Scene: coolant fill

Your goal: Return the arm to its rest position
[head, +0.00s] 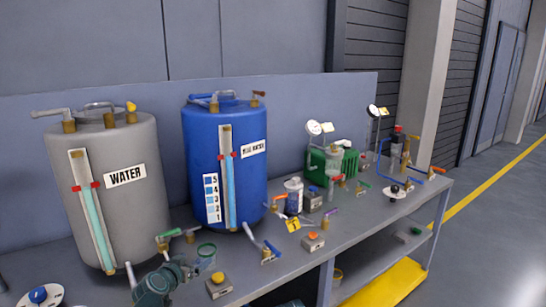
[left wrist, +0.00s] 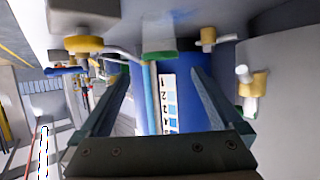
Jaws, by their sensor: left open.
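My left gripper (head: 186,266) comes in at the bottom of the head view, low over the front of the bench, below the grey and blue tanks. In the left wrist view its two fingers (left wrist: 161,74) stand wide apart with nothing between them. The blue tank (left wrist: 183,105) with its scale and sight tube shows beyond the fingers. My right gripper is in neither view.
The grey WATER tank (head: 122,206) and the blue tank (head: 225,160) stand on the bench (head: 350,222). Valves, gauges and a green pump (head: 345,160) crowd the right.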

